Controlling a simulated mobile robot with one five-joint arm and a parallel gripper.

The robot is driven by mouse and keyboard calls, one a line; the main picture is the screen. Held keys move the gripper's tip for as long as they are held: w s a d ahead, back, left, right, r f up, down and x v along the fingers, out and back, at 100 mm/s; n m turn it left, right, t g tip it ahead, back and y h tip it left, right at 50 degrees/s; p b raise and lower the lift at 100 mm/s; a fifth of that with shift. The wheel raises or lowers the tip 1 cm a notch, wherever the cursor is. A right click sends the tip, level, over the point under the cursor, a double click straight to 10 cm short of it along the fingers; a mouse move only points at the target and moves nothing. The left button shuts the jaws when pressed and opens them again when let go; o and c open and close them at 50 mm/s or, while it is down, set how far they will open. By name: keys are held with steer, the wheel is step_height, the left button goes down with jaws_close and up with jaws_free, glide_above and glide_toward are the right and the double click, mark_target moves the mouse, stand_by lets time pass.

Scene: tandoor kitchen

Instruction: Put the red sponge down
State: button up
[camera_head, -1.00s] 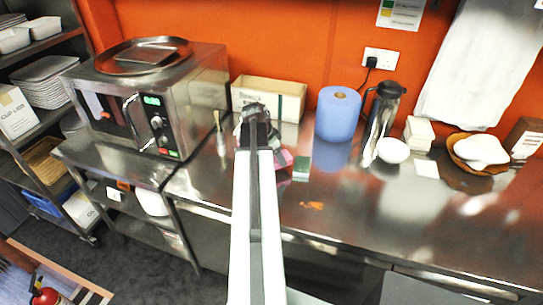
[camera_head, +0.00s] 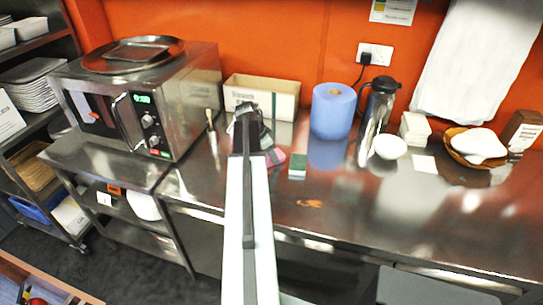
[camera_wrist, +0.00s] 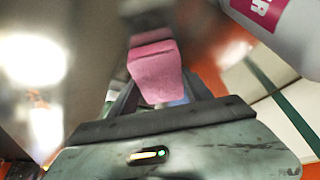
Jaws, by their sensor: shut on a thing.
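The red sponge (camera_wrist: 155,72) looks pink in the wrist view. It is a small block between my gripper's fingers (camera_wrist: 160,98), and my gripper is shut on it. In the head view my gripper (camera_head: 246,112) is over the back of the steel counter (camera_head: 400,215), in front of the cardboard box. The sponge cannot be made out for sure there, and its height above the counter cannot be told.
A green-sided block (camera_head: 297,166) and a pinkish thing (camera_head: 275,157) lie right of my arm. A blue roll (camera_head: 333,110), a cardboard box (camera_head: 285,97) and a steel oven (camera_head: 150,95) stand behind. A grey container with a magenta label (camera_wrist: 270,20) is close by. The counter's front right is clear.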

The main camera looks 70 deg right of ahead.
steer(key=o, duration=1.2)
steer(key=shift+f, duration=0.1)
steer(key=shift+r+p, duration=0.5)
steer(key=p+v, duration=1)
steer(key=v, duration=0.1)
steer(key=shift+w+a+r, duration=0.1)
steer(key=shift+w+r, duration=0.05)
steer(key=shift+w, duration=0.05)
